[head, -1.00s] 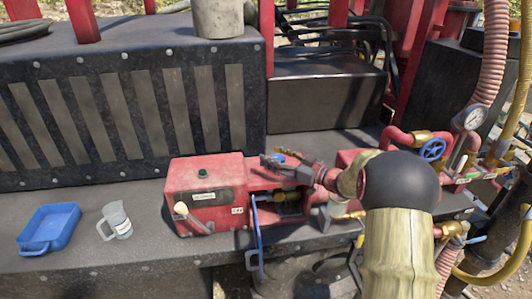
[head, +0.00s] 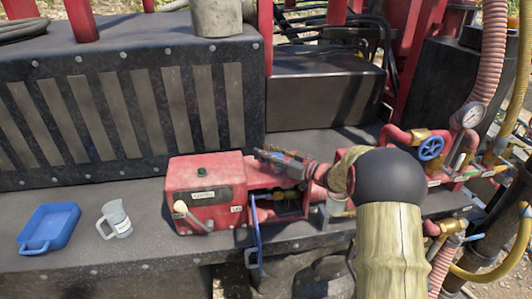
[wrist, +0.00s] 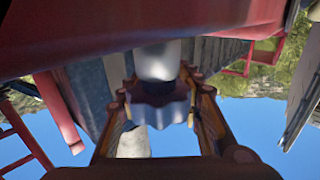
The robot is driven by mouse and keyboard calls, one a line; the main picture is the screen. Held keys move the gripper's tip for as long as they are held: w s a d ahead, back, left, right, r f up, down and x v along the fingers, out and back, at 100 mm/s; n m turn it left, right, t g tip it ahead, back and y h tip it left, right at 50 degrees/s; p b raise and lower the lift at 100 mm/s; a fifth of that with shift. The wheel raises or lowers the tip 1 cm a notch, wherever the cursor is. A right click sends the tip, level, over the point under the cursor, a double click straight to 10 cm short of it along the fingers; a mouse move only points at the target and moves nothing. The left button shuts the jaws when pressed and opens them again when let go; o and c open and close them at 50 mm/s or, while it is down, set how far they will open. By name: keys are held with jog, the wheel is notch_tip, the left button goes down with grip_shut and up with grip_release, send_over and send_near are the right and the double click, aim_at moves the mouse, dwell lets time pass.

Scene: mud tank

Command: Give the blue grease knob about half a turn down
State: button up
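The blue grease knob (wrist: 158,106) has a scalloped edge and looks dull grey-blue in the shade of the wrist view. It sits on a pale round shaft (wrist: 157,60). My gripper (wrist: 160,100) has one finger on each side of the knob, and both look to be against its rim. In the head view my gripper (head: 274,158) lies over the red machine (head: 208,183), reaching in from the right. There the gripper hides most of the knob.
A blue tray (head: 66,212) and a clear jug (head: 115,218) stand left on the dark deck. A white-knobbed lever (head: 185,212) is on the machine's front. A blue valve wheel (head: 431,148), red pipes and a gauge (head: 473,115) stand right.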

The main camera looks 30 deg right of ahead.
jog(key=c, duration=0.6)
jog(key=shift+c, duration=0.6)
jog(key=shift+h, duration=0.3)
